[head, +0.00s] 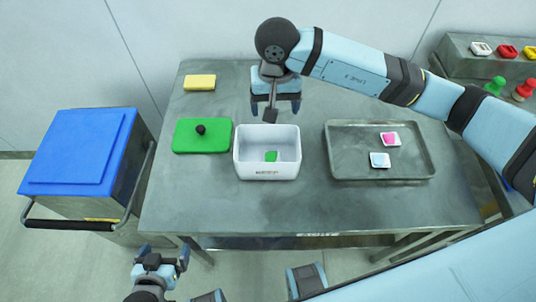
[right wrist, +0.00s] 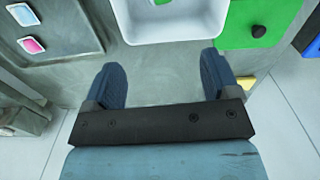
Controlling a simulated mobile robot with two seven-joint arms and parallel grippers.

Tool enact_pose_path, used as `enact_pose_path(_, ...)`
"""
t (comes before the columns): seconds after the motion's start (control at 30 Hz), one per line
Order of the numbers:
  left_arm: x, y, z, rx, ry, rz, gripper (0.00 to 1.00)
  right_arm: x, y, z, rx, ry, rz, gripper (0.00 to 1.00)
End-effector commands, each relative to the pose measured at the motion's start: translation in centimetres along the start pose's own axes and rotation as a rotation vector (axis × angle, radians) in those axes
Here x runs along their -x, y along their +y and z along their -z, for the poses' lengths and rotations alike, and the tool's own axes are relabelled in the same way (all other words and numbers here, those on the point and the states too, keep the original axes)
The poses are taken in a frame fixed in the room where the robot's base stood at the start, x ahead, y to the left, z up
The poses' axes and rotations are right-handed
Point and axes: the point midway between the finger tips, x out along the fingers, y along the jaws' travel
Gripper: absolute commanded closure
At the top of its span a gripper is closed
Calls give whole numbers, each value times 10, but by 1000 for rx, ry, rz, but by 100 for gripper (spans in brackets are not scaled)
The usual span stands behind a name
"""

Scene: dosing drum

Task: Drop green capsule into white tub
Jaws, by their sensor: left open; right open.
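The white tub (head: 252,171) stands at the middle of the metal table, open at the top. The green capsule (head: 271,156) lies inside it on the floor of the tub. My right gripper (head: 275,108) is above the table just behind the tub, open and empty. In the right wrist view its fingers (right wrist: 162,78) are spread wide, with the tub (right wrist: 178,37) beyond them. My left gripper (head: 161,262) is open and empty, low in front of the table at the left.
A green lid (head: 184,143) with a black knob lies left of the tub. A grey tray (head: 345,163) on the right holds a pink capsule (head: 390,139) and a light blue capsule (head: 379,160). A yellow sponge (head: 200,82) lies behind. A blue-lidded bin (head: 75,150) stands left.

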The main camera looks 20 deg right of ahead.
Motion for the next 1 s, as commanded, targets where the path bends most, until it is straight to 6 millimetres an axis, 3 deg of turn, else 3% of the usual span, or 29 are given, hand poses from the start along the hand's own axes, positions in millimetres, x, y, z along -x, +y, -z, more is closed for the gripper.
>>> enact_pose_path(0.2, -2, 0, 0, 5, 2, -1, 0, 49, 0, 0, 2, 3, 2, 18)
enact_pose_path(0.4, -4, 0, -3, 8, -5, -1, 0, 76, 0, 0, 1, 1, 1, 18)
enact_pose_path(1.0, -4, 1, -2, 10, -1, -1, 0, 83, -1, -1, 0, -4, 4, 18)
